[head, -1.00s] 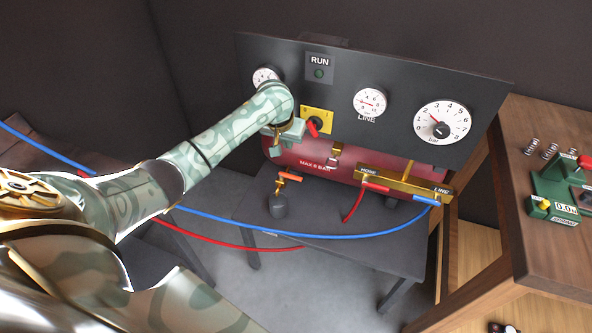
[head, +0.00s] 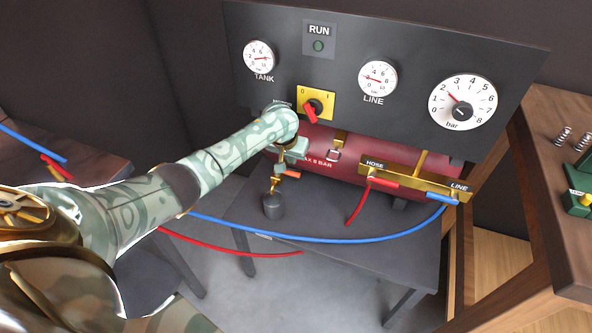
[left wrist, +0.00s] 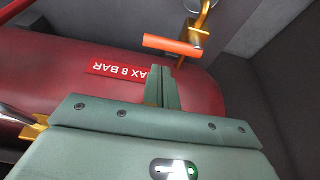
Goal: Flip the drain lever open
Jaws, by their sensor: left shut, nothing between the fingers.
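The drain lever (head: 291,174) is a short orange bar on a brass drain valve (head: 275,186) under the red tank (head: 320,140). It lies roughly crosswise, pointing right from the valve in the head view. In the left wrist view the orange lever (left wrist: 172,46) shows whole, just beyond my fingertips. My left gripper (head: 284,166) is shut and empty, close to the tank and just above the lever. In the left wrist view the green fingers of my left gripper (left wrist: 161,72) are together, with a small gap to the lever. My right gripper is not in view.
A brass manifold (head: 413,179) with red and blue levers sits to the right. A blue hose (head: 330,237) and a red hose (head: 270,254) sag in front. The gauge panel (head: 400,110) stands above.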

